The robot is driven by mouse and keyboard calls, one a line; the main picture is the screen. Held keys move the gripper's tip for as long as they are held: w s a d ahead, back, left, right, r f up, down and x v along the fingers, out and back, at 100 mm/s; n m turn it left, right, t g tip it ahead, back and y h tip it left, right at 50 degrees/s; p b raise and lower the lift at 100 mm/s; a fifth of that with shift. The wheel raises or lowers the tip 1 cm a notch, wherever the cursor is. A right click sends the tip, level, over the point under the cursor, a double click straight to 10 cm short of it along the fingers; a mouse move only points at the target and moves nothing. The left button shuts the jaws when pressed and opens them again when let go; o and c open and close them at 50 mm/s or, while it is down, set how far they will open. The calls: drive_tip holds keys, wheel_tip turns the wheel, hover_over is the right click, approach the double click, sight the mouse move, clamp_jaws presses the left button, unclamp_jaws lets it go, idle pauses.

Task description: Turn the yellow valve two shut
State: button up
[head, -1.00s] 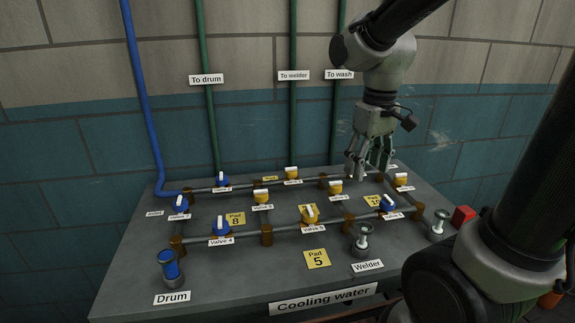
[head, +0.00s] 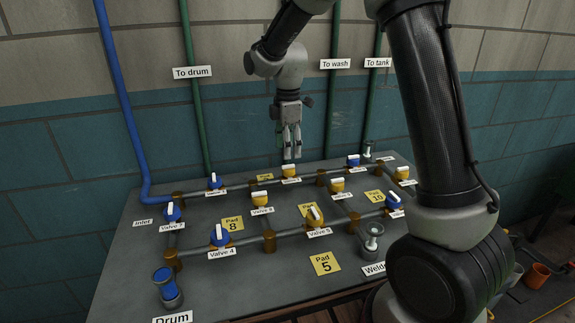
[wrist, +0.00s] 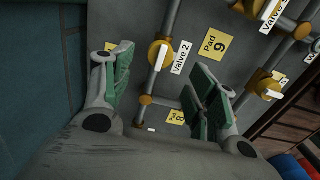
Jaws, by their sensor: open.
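Yellow valve 2 (head: 289,172) sits on the back pipe of the grey table. In the wrist view valve 2 (wrist: 160,54) shows beside its "Valve 2" label, with its white handle lying along the pipe. My gripper (head: 291,156) points down just above and behind valve 2, apart from it. In the wrist view my gripper (wrist: 163,82) is open and empty, with valve 2 seen between and beyond its spread fingers.
Other yellow valves (head: 337,186) and blue valves (head: 220,236) stand on the pipes around. The grey table (head: 215,285) carries yellow pad signs (head: 323,263). Vertical green pipes (head: 192,110) run up the wall behind. A drum fitting (head: 166,285) stands front left.

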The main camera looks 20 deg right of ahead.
sight(288, 169)
wheel_tip(288, 169, down, 7)
drive_tip(key=shift+r, duration=0.15)
drive_tip(key=shift+c, duration=0.3)
drive_tip(key=c, duration=1)
